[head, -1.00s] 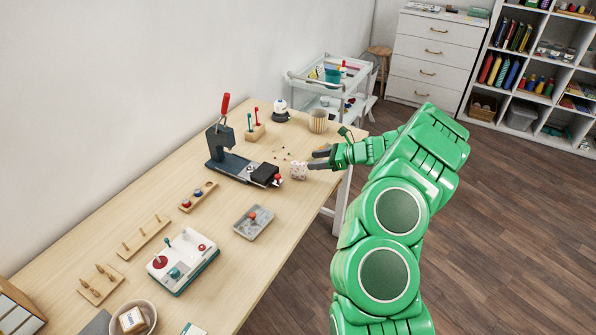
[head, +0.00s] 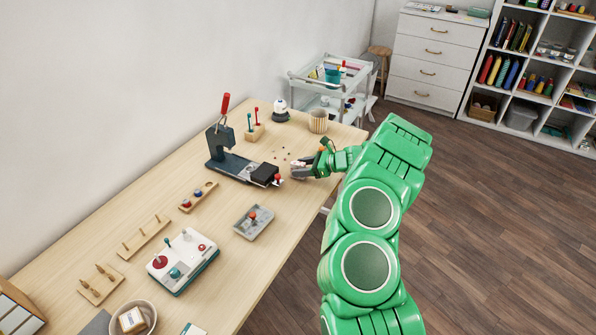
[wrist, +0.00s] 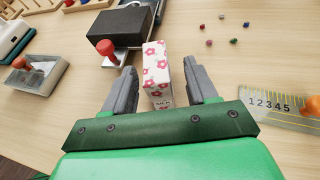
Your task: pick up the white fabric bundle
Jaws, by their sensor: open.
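The white fabric bundle, with a pink flower print, stands on the table between my fingers in the wrist view (wrist: 157,72). My gripper (wrist: 162,82) is open, one finger on each side of the bundle, with a visible gap at least on the right. In the head view my gripper (head: 300,169) is low at the table's right edge and hides most of the bundle.
A dark press (head: 232,160) with a black block and red knob stands just left of the gripper. A grey tray (head: 253,222) is nearer. Small coloured beads (wrist: 221,28) lie beyond the bundle. A yellow ruler (wrist: 275,108) lies to the right in the wrist view.

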